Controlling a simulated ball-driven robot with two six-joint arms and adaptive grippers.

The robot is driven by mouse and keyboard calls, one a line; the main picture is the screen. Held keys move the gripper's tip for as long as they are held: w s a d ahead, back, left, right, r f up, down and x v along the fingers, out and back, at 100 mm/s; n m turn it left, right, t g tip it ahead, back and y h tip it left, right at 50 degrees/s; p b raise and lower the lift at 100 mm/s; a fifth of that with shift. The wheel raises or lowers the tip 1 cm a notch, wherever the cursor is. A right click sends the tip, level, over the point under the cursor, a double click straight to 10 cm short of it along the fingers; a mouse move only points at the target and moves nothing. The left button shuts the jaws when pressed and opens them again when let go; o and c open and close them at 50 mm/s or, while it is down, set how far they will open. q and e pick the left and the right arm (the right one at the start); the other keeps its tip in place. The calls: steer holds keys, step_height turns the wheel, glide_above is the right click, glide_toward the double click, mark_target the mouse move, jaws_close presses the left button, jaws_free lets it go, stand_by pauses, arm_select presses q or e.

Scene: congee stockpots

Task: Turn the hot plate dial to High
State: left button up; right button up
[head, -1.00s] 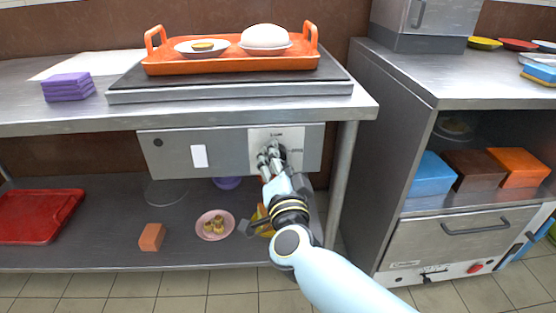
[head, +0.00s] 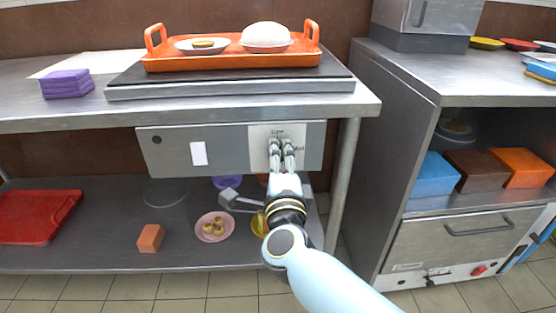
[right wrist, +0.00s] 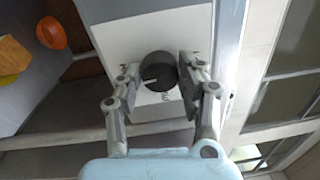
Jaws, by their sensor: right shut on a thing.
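The hot plate (head: 230,92) is a dark flat slab on the steel table, with an orange tray on it. Below it, a grey control panel (head: 225,160) carries a white dial plate (head: 258,135) with small labels, "Low" above and what looks like "Med" to the right. The dark round dial (right wrist: 158,64) shows in the right wrist view, with a short white mark on its lower left edge. My right gripper (head: 281,150) is shut on the dial, one finger on each side. The fingers hide most of the dial in the head view. My left gripper is out of view.
The orange tray (head: 230,65) holds a plate and a white domed bun. The lower shelf holds a red tray (head: 38,215), an orange block (head: 150,238) and a pink plate (head: 214,227). A steel cabinet (head: 440,180) stands right.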

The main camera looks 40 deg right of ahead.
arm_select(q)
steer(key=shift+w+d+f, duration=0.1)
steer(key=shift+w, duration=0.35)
arm_select(e)
steer(key=shift+f+m, duration=0.15)
steer(key=shift+m, duration=0.45)
steer(key=o, duration=0.9)
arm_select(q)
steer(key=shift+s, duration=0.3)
arm_select(e)
steer(key=shift+o, duration=1.3)
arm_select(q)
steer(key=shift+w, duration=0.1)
